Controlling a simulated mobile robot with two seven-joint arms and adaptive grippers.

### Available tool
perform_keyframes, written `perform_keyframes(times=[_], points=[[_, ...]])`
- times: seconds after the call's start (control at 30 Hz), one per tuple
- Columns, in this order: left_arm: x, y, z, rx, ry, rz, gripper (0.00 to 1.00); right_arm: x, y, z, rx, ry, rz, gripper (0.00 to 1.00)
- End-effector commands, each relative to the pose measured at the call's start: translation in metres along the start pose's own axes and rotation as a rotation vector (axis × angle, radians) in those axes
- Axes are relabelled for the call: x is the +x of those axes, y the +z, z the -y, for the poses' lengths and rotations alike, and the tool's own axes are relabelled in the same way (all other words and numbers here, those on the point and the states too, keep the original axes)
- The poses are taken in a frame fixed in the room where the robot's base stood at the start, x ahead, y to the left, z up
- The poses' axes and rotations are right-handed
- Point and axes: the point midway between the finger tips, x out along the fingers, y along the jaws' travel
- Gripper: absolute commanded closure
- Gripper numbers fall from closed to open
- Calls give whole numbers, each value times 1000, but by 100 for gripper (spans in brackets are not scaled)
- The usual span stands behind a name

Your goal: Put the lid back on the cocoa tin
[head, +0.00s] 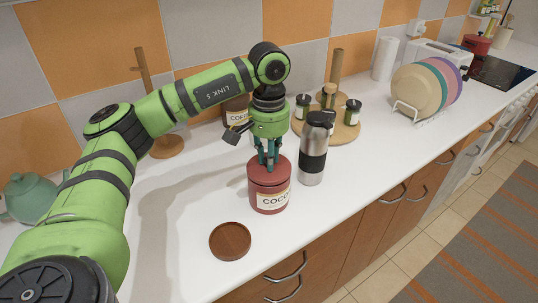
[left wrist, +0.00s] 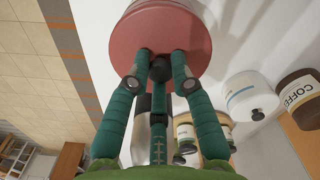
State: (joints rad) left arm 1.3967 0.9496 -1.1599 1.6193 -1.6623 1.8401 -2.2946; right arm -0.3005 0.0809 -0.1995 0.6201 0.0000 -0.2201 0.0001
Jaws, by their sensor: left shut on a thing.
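The red cocoa tin (head: 267,199) stands upright on the white counter, its label partly readable. Its red lid (head: 258,168) is at the tin's mouth and looks level; I cannot tell whether a thin gap remains. My left gripper (head: 269,165) points straight down over the tin, its fingers shut on the lid's dark knob. In the left wrist view the lid (left wrist: 160,30) shows as a red disc, with the fingers closed around the knob (left wrist: 160,70). The tin's body is mostly hidden behind the lid there. My right gripper is not in view.
A steel and black flask (head: 313,150) stands close to the right of the tin. A round wooden dish (head: 230,241) lies in front left. Behind are a wooden tray (head: 345,132) with small jars and a coffee canister (head: 237,108). The counter's front edge is near.

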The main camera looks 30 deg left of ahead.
Motion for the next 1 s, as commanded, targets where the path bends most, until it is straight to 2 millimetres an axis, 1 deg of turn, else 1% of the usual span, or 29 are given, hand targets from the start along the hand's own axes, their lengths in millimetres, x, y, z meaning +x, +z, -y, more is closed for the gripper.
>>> perform_keyframes(times=[0.47,0.5,0.53,0.57,0.8,0.9,1.0], points=[[1,0,0,0,0,0,100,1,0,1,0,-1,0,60],[1,0,0,0,0,0,69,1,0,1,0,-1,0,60],[1,0,0,0,0,0,57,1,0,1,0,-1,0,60],[1,0,0,0,0,0,49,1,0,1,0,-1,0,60],[1,0,0,0,0,0,49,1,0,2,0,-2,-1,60],[1,0,0,0,0,0,26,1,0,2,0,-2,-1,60],[1,0,0,0,0,0,26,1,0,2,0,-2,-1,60]])
